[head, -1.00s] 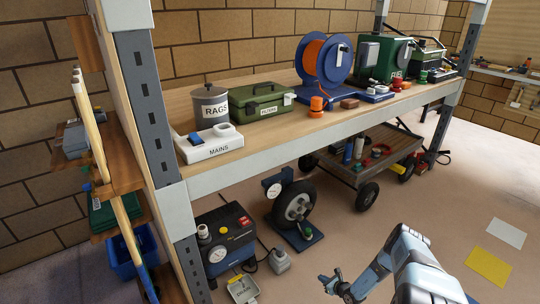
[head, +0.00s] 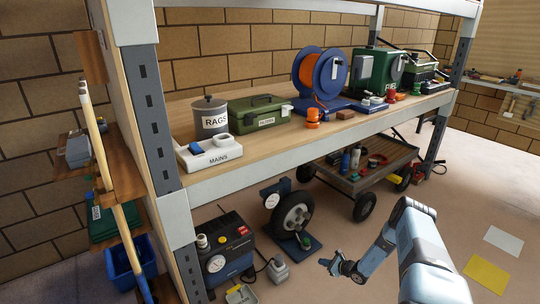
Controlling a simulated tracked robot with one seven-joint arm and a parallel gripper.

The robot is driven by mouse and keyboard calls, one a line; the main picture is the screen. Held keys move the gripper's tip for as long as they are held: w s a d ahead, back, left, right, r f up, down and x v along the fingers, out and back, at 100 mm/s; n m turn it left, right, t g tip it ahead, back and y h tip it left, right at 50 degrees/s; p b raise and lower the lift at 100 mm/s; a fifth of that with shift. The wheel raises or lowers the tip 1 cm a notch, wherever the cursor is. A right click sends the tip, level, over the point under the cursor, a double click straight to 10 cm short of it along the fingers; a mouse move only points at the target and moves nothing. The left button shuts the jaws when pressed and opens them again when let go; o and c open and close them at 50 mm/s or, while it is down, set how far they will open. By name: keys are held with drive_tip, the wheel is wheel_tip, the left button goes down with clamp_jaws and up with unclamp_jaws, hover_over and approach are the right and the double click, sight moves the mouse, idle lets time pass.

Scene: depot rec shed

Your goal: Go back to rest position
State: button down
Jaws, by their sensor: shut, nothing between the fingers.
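My gripper (head: 327,262) is at the lower middle of the head view, at the end of my blue-grey arm. It is shut and empty. It hangs over the open floor in front of the shelf, below the shelf board and apart from everything around it. In the picture it is right of and below the small wheel on a blue base (head: 292,217).
The shelf board (head: 300,142) carries a RAGS tin (head: 211,120), a white MAINS switch block (head: 210,152), a green case (head: 259,110) and a blue reel (head: 318,78). Below stand a compressor-like unit (head: 222,248) and a cart (head: 362,178). Floor at right is clear beside a yellow sheet (head: 486,272).

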drive_tip(key=w+a+r+n+g, duration=0.1)
drive_tip(key=w+r+n, duration=0.15)
drive_tip(key=r, duration=0.75)
drive_tip(key=w+a+r+n+g+y, duration=0.1)
drive_tip(key=w+r+n+g, duration=0.15)
drive_tip(key=r, duration=0.75)
drive_tip(key=w+a+r+n, duration=0.1)
drive_tip(key=r+n, duration=0.2)
drive_tip(key=r, duration=0.7)
drive_tip(key=s+a+r+n+g+h, duration=0.15)
drive_tip(key=s+r+n, duration=0.25)
drive_tip(key=r, duration=1)
drive_tip(key=s+a+r+n+g, duration=0.2)
drive_tip(key=s+r+n, duration=0.1)
drive_tip(key=r, duration=1)
drive_tip(key=s+a+r+n+h, duration=0.2)
drive_tip(key=s+r+n+h, duration=0.35)
drive_tip(key=s+r, duration=1.45)
drive_tip(key=s+d+r+n+t+h, duration=0.1)
drive_tip(key=s+d+r+n+t, duration=0.1)
drive_tip(key=s, duration=1)
drive_tip(key=s+d+r+n+t+h, duration=0.1)
drive_tip(key=s+d+r+n+h, duration=0.1)
drive_tip(key=s, duration=0.9)
drive_tip(key=shift+s+d+r+t, duration=0.4)
drive_tip(key=shift+d+r, duration=0.15)
drive_tip(key=shift+r, duration=0.3)
